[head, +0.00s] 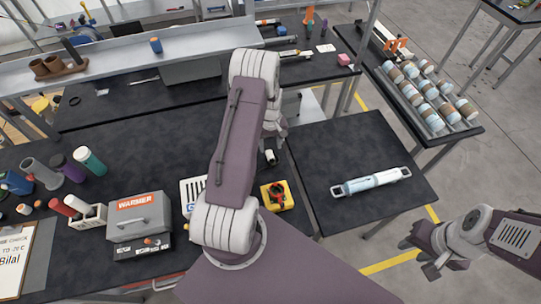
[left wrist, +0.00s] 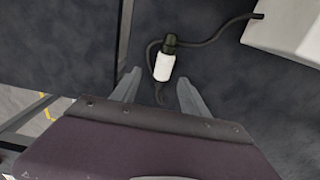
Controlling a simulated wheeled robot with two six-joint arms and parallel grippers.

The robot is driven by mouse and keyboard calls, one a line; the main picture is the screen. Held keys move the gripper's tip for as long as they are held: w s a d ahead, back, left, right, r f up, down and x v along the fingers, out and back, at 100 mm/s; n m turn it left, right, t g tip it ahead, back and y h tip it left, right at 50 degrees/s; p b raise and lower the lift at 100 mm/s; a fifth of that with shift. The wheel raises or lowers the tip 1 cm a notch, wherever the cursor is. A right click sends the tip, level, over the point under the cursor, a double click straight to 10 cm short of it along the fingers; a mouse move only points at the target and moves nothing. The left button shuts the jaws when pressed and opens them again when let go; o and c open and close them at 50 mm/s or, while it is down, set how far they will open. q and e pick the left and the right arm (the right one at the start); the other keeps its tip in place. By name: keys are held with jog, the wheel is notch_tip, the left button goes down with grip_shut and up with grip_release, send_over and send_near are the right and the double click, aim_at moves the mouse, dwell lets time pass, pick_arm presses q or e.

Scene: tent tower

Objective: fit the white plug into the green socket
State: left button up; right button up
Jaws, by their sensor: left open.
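The white plug (left wrist: 164,66) lies on the dark table, with a dark green piece (left wrist: 171,40) at its far end. I cannot tell whether that piece is the green socket or part of the plug. A dark cable loops beside it. In the head view the white plug (head: 270,157) shows small beside my arm. My left gripper (left wrist: 158,77) is open and empty, its fingertips on either side of the plug's near end, without visible contact.
A yellow box (head: 277,196) with a dark and red top stands near the plug. A grey warmer (head: 139,217) and several bottles stand left. A pale blue-and-white tool (head: 371,181) lies on the right table. In the wrist view a white box (left wrist: 285,30) stands upper right.

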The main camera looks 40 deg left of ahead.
aim_at(270, 152)
pick_arm(q)
jog(key=f, duration=0.1)
jog(key=f+p, duration=0.1)
jog(key=f, duration=0.1)
jog(key=shift+s+f, duration=0.35)
jog(key=shift+f, duration=0.35)
grip_shut()
jog(key=shift+w+a+r, duration=0.1)
jog(key=shift+w+r, duration=0.05)
jog(key=shift+r, duration=0.45)
jog(key=r+b, duration=0.1)
jog(key=r, duration=0.2)
jog(key=shift+w+d+b, duration=0.1)
jog(key=shift+d+b, duration=0.2)
jog(key=shift+b, duration=0.05)
jog(key=w+d+r+b, duration=0.2)
jog(key=w+d+r, duration=0.1)
jog(key=d+r, duration=0.4)
jog(key=shift+w+d+b, duration=0.35)
jog(key=shift+d+b, duration=0.05)
jog(key=shift+d, duration=1.35)
